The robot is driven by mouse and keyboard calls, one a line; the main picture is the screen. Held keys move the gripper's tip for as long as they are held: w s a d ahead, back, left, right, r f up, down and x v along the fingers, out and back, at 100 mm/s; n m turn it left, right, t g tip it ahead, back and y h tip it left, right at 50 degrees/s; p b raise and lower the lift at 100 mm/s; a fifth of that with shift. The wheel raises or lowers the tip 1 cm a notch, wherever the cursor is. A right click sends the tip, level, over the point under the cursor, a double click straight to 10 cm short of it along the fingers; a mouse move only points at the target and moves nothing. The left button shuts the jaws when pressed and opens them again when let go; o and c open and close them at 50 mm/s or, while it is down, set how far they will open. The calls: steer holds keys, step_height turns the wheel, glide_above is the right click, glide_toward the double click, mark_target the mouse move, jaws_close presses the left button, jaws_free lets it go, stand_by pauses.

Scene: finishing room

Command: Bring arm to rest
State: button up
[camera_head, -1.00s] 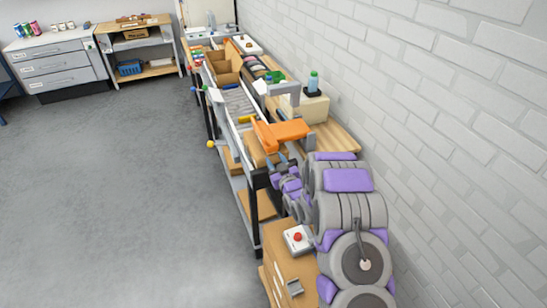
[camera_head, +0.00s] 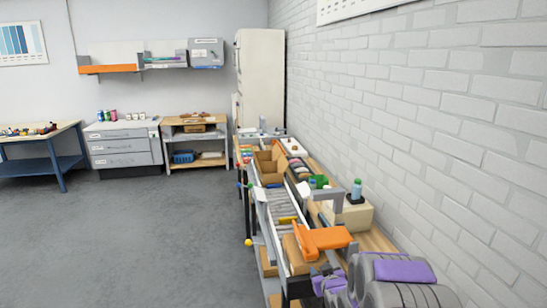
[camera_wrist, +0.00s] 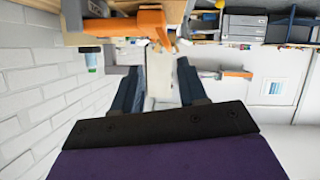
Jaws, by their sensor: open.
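My gripper (camera_wrist: 160,75) shows in the wrist view with two dark blue fingers spread apart and nothing between them. In the head view, my grey and purple arm is at the bottom right, beside the brick wall. The orange tool also shows at the top of the wrist view (camera_wrist: 145,22), apart from the fingers. The wrist picture appears upside down.
The workbench carries a cardboard box (camera_head: 270,166), a bottle (camera_head: 356,188) on a beige block (camera_head: 350,215) and several small items. The brick wall (camera_head: 420,110) runs close along the right. A drawer cabinet (camera_head: 125,150) stands at the back. The grey floor (camera_head: 130,240) is clear at left.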

steer(key=s+r+m+g, duration=0.1)
steer(key=s+r+g, duration=0.3)
steer(key=s, duration=1.3)
steer(key=s+a+r+m+g+h, duration=0.1)
steer(key=s+r+g, duration=0.3)
steer(key=s, duration=1.4)
steer(key=s+r+m+g, duration=0.1)
steer(key=s+r+g, duration=0.3)
steer(key=s, duration=1.4)
steer(key=g, duration=0.3)
steer(key=shift+s+a+r, duration=0.15)
steer(key=shift+a, duration=0.25)
